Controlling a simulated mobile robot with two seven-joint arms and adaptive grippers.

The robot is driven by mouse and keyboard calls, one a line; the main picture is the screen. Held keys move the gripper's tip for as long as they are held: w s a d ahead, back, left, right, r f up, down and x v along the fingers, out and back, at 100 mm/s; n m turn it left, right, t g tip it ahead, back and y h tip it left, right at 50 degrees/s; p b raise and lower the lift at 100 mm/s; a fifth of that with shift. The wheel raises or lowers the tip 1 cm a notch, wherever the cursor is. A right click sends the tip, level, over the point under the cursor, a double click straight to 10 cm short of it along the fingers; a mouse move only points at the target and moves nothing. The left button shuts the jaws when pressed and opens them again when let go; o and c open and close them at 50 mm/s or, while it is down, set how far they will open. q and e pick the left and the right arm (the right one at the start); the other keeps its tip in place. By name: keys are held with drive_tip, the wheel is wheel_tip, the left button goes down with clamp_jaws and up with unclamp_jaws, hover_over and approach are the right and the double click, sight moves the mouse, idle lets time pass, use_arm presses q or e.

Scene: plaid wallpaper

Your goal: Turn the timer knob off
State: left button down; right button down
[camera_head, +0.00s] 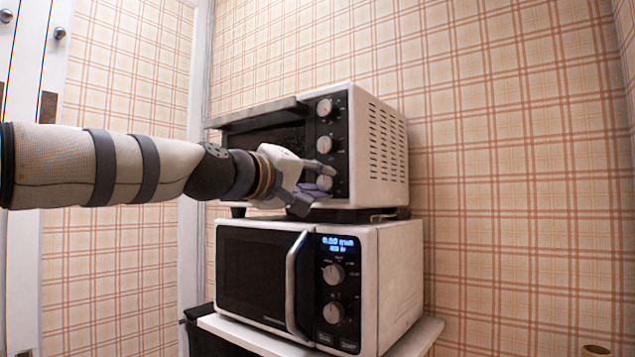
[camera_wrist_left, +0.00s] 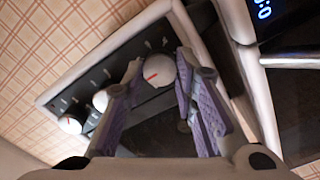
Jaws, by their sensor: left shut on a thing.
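A white toaster oven (camera_head: 379,150) with a black front panel carries three round white knobs in a column: an upper knob (camera_head: 325,107), a middle knob (camera_head: 325,144) and a lowest knob (camera_head: 325,183). The panel's labels are too small to read. My left gripper (camera_head: 318,179) reaches in from the left at the lowest knob. In the left wrist view, its purple-padded fingers (camera_wrist_left: 160,68) are on both sides of that knob (camera_wrist_left: 160,73), shut on it. A red line on the knob's face shows tilted. My right gripper is out of view.
The toaster oven stands on a white microwave (camera_head: 398,280) with two dials, a handle (camera_head: 292,285) and a lit blue display (camera_head: 338,243). A white shelf (camera_head: 418,338) bears both. The oven's door handle (camera_head: 262,110) juts out above my left forearm.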

use_arm(q)
drive_tip(key=c, duration=1.3)
unclamp_jaws()
drive_tip(key=v, duration=1.2)
drive_tip(key=shift+f, duration=0.1)
